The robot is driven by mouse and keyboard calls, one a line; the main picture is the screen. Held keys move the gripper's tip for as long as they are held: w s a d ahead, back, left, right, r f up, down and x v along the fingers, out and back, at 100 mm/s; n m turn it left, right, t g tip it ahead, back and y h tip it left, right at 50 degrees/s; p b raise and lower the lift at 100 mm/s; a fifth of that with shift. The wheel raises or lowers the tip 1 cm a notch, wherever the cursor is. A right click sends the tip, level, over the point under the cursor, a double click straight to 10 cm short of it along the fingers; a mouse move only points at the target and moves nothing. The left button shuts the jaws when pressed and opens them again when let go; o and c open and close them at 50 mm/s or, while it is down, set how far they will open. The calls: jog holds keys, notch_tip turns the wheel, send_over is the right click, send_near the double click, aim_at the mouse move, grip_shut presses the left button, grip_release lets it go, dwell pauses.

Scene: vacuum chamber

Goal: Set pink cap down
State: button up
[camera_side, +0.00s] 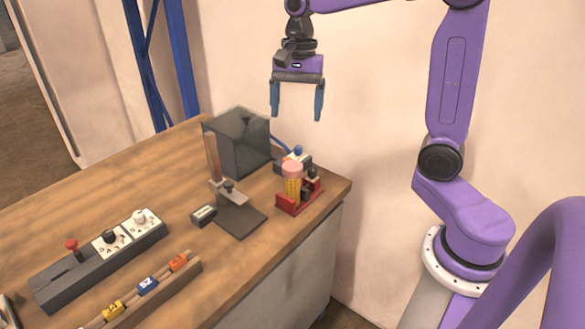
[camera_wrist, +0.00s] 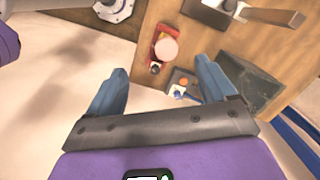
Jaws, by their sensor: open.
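The pink cap (camera_side: 292,166) sits on top of a yellow cylinder (camera_side: 292,188), which stands in a red holder (camera_side: 300,197) near the table's right edge. In the wrist view the pink cap (camera_wrist: 166,49) shows from above as a pale round disc on the red holder (camera_wrist: 154,58). My gripper (camera_side: 297,112) hangs in the air above the back right of the table, its blue fingers apart and nothing between them. In the wrist view my gripper (camera_wrist: 162,85) is also open and empty, with the cap beyond the fingertips.
A dark translucent box (camera_side: 238,142) stands behind the holder, with a small device (camera_side: 296,158) beside it. A stand with an upright post (camera_side: 213,160) is left of the holder. A switch panel (camera_side: 100,258) and a labelled rail (camera_side: 150,290) lie at front left.

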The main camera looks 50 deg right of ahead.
jog(key=w+d+m, duration=0.2)
jog(key=m, duration=0.1)
send_over(293, 165)
jog(key=shift+m, duration=0.4)
jog(key=f, duration=1)
jog(key=shift+w+d+f, duration=0.2)
jog(key=shift+f, duration=0.15)
jog(key=shift+s+a+f, duration=0.1)
jog(key=shift+f, duration=1.3)
jog(key=shift+s+a+f, duration=0.1)
jog(key=shift+f, duration=1.3)
jog(key=shift+c, duration=0.3)
jog(key=c, duration=1.1)
jog(key=shift+c, duration=0.2)
jog(key=shift+r, duration=0.1)
